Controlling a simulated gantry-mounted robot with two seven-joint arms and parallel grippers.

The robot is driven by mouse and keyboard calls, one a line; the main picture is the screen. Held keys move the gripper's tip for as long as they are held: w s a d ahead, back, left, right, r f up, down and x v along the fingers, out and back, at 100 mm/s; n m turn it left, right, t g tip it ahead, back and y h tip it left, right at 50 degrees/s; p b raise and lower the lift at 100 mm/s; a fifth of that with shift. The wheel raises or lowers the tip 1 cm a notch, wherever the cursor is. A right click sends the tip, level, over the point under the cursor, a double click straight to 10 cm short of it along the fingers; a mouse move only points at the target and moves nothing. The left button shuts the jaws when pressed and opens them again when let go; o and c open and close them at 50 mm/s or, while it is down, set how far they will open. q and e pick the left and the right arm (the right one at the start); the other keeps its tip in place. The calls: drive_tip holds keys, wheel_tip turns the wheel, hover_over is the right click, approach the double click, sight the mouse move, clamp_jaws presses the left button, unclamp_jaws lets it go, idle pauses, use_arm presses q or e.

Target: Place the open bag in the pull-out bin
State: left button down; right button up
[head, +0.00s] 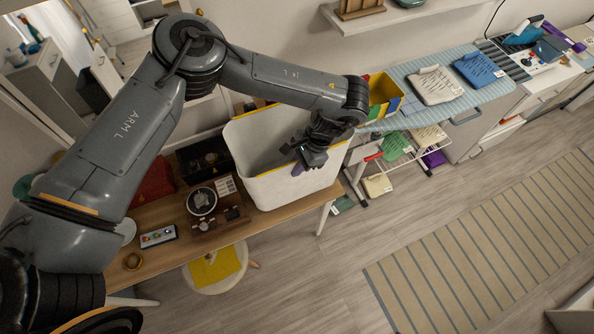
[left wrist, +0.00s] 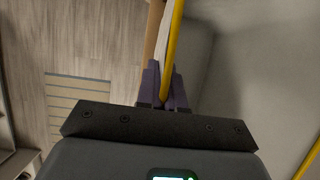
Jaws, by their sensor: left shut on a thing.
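A large white open-topped container with a thin yellow rim (head: 290,190), seemingly the open bag, stands upright on the wooden table. My left gripper (head: 299,167) reaches down to its near right wall. In the left wrist view, the purple fingers of the gripper (left wrist: 163,85) are shut on the yellow rim (left wrist: 173,40), one on each side of it. The container's grey inner wall (left wrist: 245,75) shows to the right. My arm hides part of the container's far side. I cannot identify the pull-out bin for sure. My right gripper is not in view.
The wooden table (head: 165,262) also holds a record player (head: 203,201) and a button panel (head: 158,237). A round stool (head: 217,268) stands in front. A yellow and green bin (head: 383,92) and an ironing board (head: 447,85) are behind right.

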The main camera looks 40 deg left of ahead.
use_arm(q)
drive_tip(key=shift+f, duration=1.8)
drive_tip(key=c, duration=1.3)
unclamp_jaws()
drive_tip(key=shift+o, duration=0.3)
drive_tip(key=v, duration=1.2)
